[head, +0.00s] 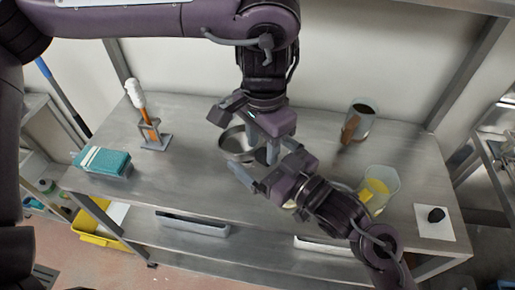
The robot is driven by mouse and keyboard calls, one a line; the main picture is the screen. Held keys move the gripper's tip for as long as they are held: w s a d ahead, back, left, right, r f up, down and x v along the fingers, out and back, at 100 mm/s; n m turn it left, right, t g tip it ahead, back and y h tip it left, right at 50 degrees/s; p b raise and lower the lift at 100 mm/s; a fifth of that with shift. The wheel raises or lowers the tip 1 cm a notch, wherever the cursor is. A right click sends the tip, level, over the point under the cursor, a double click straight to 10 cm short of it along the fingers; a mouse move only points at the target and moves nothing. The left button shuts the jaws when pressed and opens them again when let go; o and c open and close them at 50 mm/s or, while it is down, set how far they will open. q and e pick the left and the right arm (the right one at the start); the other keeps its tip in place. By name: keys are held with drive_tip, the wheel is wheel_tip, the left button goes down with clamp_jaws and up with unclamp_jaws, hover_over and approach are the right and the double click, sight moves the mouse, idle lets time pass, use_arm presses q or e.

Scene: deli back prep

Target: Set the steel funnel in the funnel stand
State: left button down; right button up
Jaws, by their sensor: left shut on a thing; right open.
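A round shiny steel vessel, seemingly the steel funnel (233,146), shows at the middle of the steel table, partly covered by my grippers. My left gripper (259,148) reaches down from above and is shut at the right side of this steel piece. The exact grip is hidden by the fingers. My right gripper (268,174) comes in from the lower right, open, with its fingers spread just in front of the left gripper.
A holder (155,143) with an orange-handled white brush (137,95) and a teal box (103,161) stand at left. At right are a dark-filled container (360,120), a clear jug with yellow contents (380,187) and a black lump on a white sheet (434,228). The table's left-middle is clear.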

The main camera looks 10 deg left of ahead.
drive_tip(key=shift+w+a, duration=0.3)
drive_tip(key=shift+a, duration=0.15)
drive_tip(key=c, duration=0.7)
use_arm(q)
drive_tip(key=c, duration=0.9)
unclamp_jaws()
use_arm(e)
drive_tip(key=shift+c, duration=0.2)
use_arm(q)
drive_tip(key=shift+o, duration=0.9)
drive_tip(key=shift+d, duration=0.1)
drive_tip(key=shift+s+d, duration=0.1)
drive_tip(key=shift+s, duration=0.05)
drive_tip(key=shift+r, duration=0.1)
